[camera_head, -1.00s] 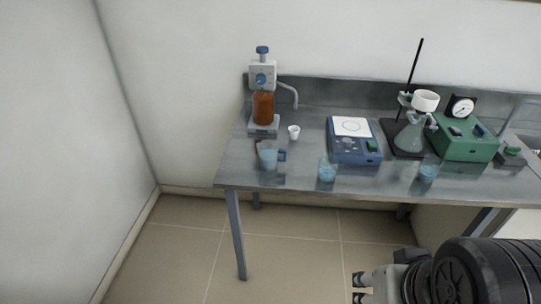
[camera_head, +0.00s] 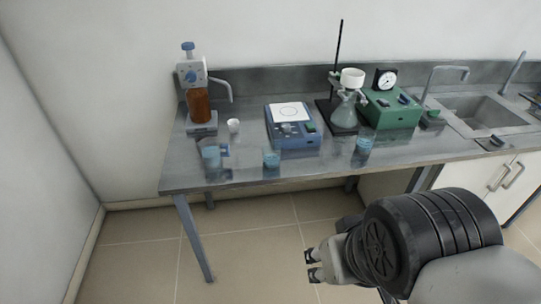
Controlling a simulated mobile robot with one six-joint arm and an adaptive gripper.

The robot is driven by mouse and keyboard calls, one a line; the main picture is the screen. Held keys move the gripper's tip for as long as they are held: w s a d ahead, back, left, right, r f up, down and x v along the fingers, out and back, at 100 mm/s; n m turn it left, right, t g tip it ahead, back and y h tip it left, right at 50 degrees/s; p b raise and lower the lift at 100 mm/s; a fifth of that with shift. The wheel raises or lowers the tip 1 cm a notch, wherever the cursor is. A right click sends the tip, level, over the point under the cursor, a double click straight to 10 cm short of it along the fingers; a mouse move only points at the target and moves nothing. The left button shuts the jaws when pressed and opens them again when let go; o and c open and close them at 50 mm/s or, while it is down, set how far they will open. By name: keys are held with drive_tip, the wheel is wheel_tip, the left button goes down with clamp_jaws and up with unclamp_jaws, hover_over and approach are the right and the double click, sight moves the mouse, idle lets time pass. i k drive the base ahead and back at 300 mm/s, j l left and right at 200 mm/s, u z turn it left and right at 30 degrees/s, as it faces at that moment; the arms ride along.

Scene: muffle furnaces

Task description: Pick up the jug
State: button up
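The jug (camera_head: 211,156) is a clear vessel with blue liquid and a dark handle on its right side. It stands upright near the front left of the grey metal bench (camera_head: 180,180). My gripper (camera_head: 311,265) is in front of the bench, below and to the right of the jug, well apart from it. Its two dark fingertips point left with a gap between them, and nothing shows between them.
Close to the jug are a dispenser with a brown bottle (camera_head: 199,104), a small white cup (camera_head: 234,125) and a beaker of blue liquid (camera_head: 271,159). A blue device (camera_head: 291,139), another beaker (camera_head: 364,145), a flask (camera_head: 345,112), a green device (camera_head: 392,112) and a sink (camera_head: 480,112) lie rightward.

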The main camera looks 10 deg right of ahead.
sight(215, 153)
drive_tip(key=i+l, duration=0.15)
drive_tip(key=i, duration=0.3)
drive_tip(key=i+l+u, duration=0.1)
drive_tip(key=i, duration=0.3)
drive_tip(key=i+l, duration=0.25)
drive_tip(key=i, duration=0.2)
drive_tip(key=u, duration=0.05)
